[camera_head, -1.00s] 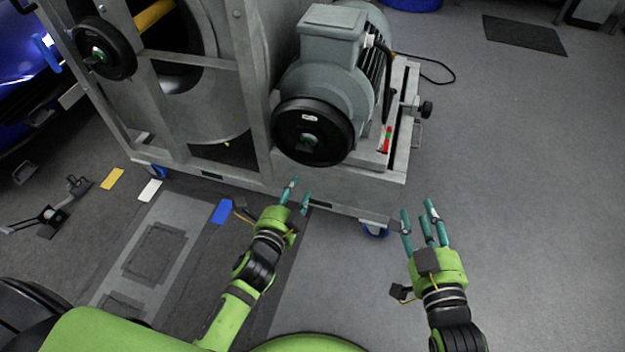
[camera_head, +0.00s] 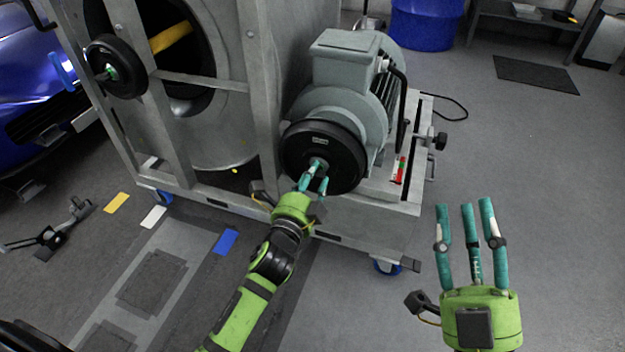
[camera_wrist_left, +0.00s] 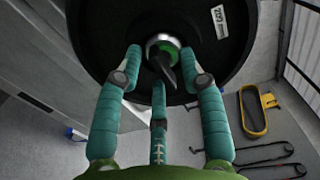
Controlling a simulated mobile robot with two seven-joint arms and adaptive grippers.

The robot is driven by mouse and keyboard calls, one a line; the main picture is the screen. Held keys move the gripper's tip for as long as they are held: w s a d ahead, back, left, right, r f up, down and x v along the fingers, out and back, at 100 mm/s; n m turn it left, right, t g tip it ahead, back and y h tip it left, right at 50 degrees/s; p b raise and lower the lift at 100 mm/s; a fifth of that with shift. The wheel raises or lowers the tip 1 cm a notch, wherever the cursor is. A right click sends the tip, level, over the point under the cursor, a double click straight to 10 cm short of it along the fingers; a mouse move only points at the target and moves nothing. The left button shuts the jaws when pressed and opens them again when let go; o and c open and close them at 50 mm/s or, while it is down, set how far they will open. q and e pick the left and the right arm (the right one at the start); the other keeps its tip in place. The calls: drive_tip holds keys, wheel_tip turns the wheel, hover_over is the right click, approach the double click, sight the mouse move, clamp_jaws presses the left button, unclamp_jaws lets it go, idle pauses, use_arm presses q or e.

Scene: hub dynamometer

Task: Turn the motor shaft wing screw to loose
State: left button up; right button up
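The motor (camera_head: 345,85) is a grey block with a black round pulley (camera_head: 338,165) on its front. In the left wrist view the pulley (camera_wrist_left: 110,35) has a silver and green hub with a dark wing screw (camera_wrist_left: 165,68) at its middle. My left gripper (camera_head: 314,172) is in front of the hub. Its teal fingers (camera_wrist_left: 160,75) are spread around the wing screw, open; I cannot tell whether any finger touches it. In the head view the fingers partly hide the screw. My right gripper (camera_head: 466,208) is open and empty, over the floor at right.
The motor stands on a grey wheeled frame (camera_head: 370,225). A second black pulley (camera_head: 115,68) is at the left. A knob (camera_head: 438,140) sticks out at the frame's right side. A yellow belt (camera_wrist_left: 252,110) shows in the left wrist view.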

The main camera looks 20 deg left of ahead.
use_arm(q)
drive_tip(key=shift+c, duration=0.4)
clamp_jaws()
